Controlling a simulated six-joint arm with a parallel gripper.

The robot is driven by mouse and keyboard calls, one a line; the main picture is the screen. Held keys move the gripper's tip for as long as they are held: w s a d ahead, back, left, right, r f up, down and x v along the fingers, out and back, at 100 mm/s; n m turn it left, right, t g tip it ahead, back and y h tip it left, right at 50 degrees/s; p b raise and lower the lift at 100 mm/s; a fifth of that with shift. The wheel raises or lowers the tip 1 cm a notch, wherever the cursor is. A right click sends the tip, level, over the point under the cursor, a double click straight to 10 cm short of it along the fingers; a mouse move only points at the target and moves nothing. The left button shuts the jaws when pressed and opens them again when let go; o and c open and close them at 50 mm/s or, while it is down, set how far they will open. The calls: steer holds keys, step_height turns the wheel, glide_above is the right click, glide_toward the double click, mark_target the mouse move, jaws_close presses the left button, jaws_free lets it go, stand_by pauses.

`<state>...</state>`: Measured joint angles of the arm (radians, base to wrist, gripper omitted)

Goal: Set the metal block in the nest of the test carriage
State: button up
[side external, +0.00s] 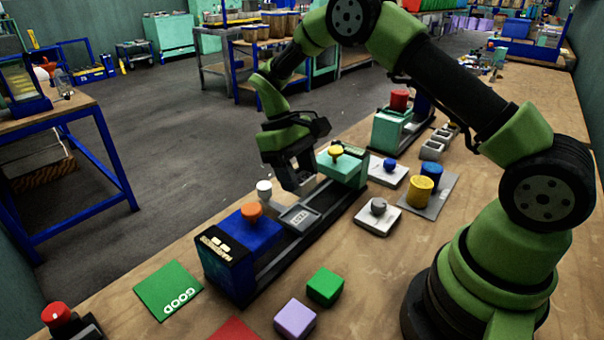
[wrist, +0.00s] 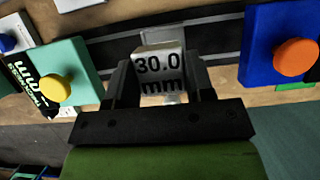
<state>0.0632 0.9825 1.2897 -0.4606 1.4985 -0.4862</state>
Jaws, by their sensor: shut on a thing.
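My gripper (side external: 296,182) is shut on the metal block (wrist: 160,68), a pale block marked "30.0 mm" between the fingers in the wrist view. In the side view the block is hidden by the gripper. The gripper is over the dark rail of a bench press. The test carriage appears to be the grey square piece (side external: 300,217) on that rail, in front of and below the gripper. The inside of its nest is too small to make out. I cannot tell the exact gap between block and rail.
A blue housing (side external: 240,245) with an orange knob stands at the rail's near end, a teal housing (side external: 345,165) with a yellow knob at its far end. A white knob (side external: 264,188) is left of the gripper. Green (side external: 325,286) and lilac (side external: 295,319) blocks lie in front.

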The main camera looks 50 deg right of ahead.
glide_above(304, 220)
steer(key=w, duration=0.1)
steer(key=shift+w+f, duration=0.2)
steer(key=shift+f, duration=2.75)
steer(key=shift+f, duration=0.65)
steer(key=o, duration=1.1)
steer(key=shift+c, duration=0.2)
